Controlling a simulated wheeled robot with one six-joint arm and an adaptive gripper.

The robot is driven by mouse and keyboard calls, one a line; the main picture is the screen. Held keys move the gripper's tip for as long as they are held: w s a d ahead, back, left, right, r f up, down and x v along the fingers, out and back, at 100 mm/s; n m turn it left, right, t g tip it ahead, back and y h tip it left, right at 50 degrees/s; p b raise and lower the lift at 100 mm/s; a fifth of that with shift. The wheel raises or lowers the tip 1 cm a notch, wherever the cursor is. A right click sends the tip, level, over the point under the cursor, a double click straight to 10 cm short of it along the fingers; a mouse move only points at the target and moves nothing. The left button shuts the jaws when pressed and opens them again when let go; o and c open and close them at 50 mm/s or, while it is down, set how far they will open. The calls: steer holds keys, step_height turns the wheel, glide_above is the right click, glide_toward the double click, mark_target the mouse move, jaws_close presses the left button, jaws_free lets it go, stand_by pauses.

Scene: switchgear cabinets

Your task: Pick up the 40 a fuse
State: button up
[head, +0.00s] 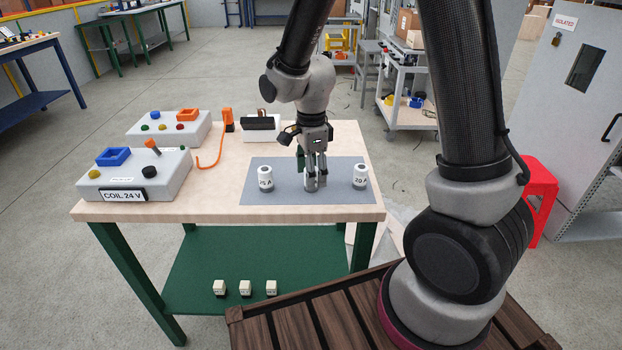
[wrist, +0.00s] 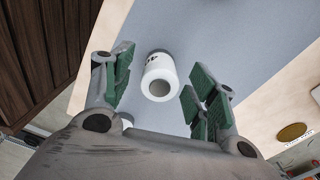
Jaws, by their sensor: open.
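Three white cylindrical fuses stand upright in a row on the grey mat (head: 300,195). The left fuse (head: 265,180) has a label that looks like 25 A, and the right fuse (head: 360,177) one that looks like 20 A. The middle fuse (head: 311,183) is largely hidden by my gripper (head: 316,184) in the head view. In the wrist view, the middle fuse (wrist: 159,79) shows between the green finger pads, with part of its dark label, seemingly a 4. My gripper is open, pointing down around this fuse, with gaps on both sides.
A control box marked COIL 24 V (head: 130,182) and a second box (head: 172,128) stand on the left of the table. An orange tool (head: 228,122) and a black-and-white device (head: 261,127) are behind the mat. Several small blocks (head: 245,288) lie on the green lower shelf.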

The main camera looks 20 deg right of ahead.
step_height(320, 180, down, 2)
steer(key=shift+f, duration=0.1)
steer(key=shift+c, duration=0.2)
steer(key=c, duration=1.1)
